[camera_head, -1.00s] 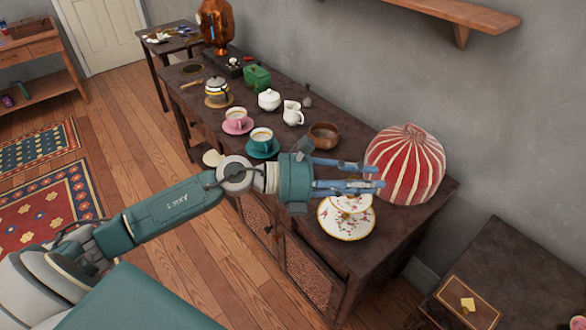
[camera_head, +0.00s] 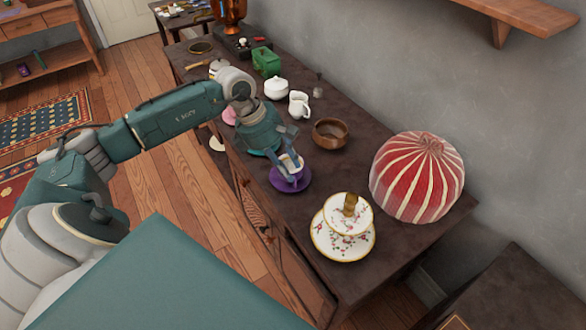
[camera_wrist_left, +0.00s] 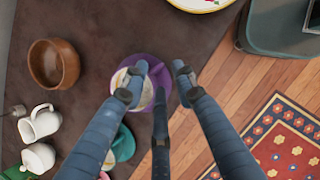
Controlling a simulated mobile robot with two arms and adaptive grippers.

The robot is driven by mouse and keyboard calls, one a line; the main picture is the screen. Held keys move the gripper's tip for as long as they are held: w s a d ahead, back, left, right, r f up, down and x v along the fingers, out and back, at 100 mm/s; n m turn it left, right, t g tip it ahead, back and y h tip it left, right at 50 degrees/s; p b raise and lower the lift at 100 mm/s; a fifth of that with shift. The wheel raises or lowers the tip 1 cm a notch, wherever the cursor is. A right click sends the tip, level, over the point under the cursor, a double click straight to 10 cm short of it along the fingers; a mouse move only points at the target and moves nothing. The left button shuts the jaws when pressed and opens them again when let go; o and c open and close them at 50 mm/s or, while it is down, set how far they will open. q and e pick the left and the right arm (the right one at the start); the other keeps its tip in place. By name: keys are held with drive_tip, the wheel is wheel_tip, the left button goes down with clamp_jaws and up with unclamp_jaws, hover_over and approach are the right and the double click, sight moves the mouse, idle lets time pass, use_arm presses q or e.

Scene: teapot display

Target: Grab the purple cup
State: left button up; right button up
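The purple cup (camera_head: 291,165) stands on its purple saucer (camera_head: 304,184) on the dark sideboard. In the left wrist view, the cup (camera_wrist_left: 118,79) and purple saucer (camera_wrist_left: 146,60) show between and behind my fingers, which partly cover them. My left gripper (camera_head: 289,160) points down at the cup from above. In the left wrist view my left gripper (camera_wrist_left: 156,82) has its fingers spread apart, with the cup nearer the left finger. I cannot tell whether any finger touches the cup. My right gripper is not in view.
A wooden bowl (camera_head: 331,134), white creamer (camera_head: 299,104) and white sugar bowl (camera_head: 276,88) stand behind the cup. A floral tiered stand (camera_head: 343,241) is in front, with a striped red dome (camera_head: 417,178) to the right. A teal saucer (camera_wrist_left: 124,143) lies close by.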

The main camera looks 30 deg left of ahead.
use_arm(q)
drive_tip(key=b+x, duration=0.1)
drive_tip(key=x, duration=0.1)
drive_tip(key=b+x, duration=0.1)
drive_tip(key=x, duration=0.2)
drive_tip(key=a+b+x, duration=0.1)
drive_tip(key=x, duration=0.2)
drive_tip(key=shift+s+f, duration=0.2)
drive_tip(key=shift+w+d+f+b, duration=0.1)
drive_tip(key=shift+w+f+b, duration=0.05)
drive_tip(key=shift+f+b, duration=0.2)
drive_tip(key=shift+c, duration=0.5)
drive_tip(key=shift+r, duration=0.1)
clamp_jaws()
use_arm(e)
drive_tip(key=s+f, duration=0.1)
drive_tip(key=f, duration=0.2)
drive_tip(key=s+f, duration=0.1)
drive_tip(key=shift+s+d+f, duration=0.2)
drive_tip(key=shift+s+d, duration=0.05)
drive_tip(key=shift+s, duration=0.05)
